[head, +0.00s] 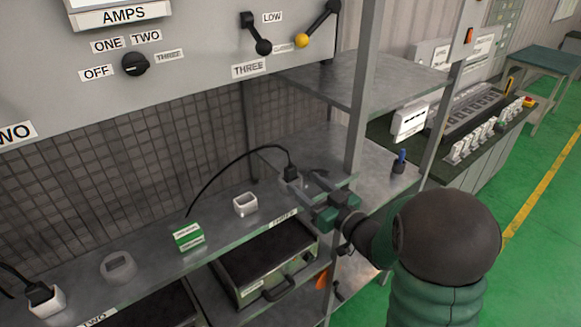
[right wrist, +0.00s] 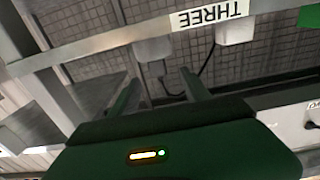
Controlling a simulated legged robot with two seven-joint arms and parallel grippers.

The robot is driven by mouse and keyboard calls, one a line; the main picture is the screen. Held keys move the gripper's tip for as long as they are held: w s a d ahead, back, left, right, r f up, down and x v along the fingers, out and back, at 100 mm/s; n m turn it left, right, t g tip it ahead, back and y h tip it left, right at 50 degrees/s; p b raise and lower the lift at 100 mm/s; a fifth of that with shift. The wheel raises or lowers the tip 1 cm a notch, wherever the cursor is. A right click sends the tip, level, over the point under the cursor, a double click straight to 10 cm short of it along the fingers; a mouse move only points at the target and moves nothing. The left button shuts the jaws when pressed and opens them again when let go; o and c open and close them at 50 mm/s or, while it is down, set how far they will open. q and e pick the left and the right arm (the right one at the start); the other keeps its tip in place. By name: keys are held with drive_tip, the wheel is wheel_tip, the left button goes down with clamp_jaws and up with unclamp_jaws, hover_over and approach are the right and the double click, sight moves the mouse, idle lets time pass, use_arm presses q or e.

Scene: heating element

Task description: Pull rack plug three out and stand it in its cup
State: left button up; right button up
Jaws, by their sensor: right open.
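My left gripper is not in view.
A green-and-white block (head: 188,236), a grey cup (head: 118,266) and another black plug (head: 40,293) in a white holder stand along the shelf to the left. A metal post (head: 362,95) rises close beside my gripper. A drawer unit (head: 268,262) sits below.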

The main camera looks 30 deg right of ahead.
sight(293, 175)
drive_tip(key=w, duration=0.6)
drive_tip(key=shift+a+f+p, duration=0.1)
drive_tip(key=shift+f+p, duration=0.25)
drive_tip(key=shift+p, duration=0.05)
drive_tip(key=w+p, duration=0.2)
drive_tip(key=w, duration=0.1)
drive_tip(key=shift+w+a+r, duration=0.1)
drive_tip(key=shift+w+r, duration=0.1)
drive_tip(key=shift+r, duration=0.15)
drive_tip(key=shift+w, duration=0.3)
drive_tip(key=shift+w+f, duration=0.25)
drive_tip(key=c, duration=1)
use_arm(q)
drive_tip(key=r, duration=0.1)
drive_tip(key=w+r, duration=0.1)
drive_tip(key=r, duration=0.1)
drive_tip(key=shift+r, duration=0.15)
use_arm(e)
clamp_jaws()
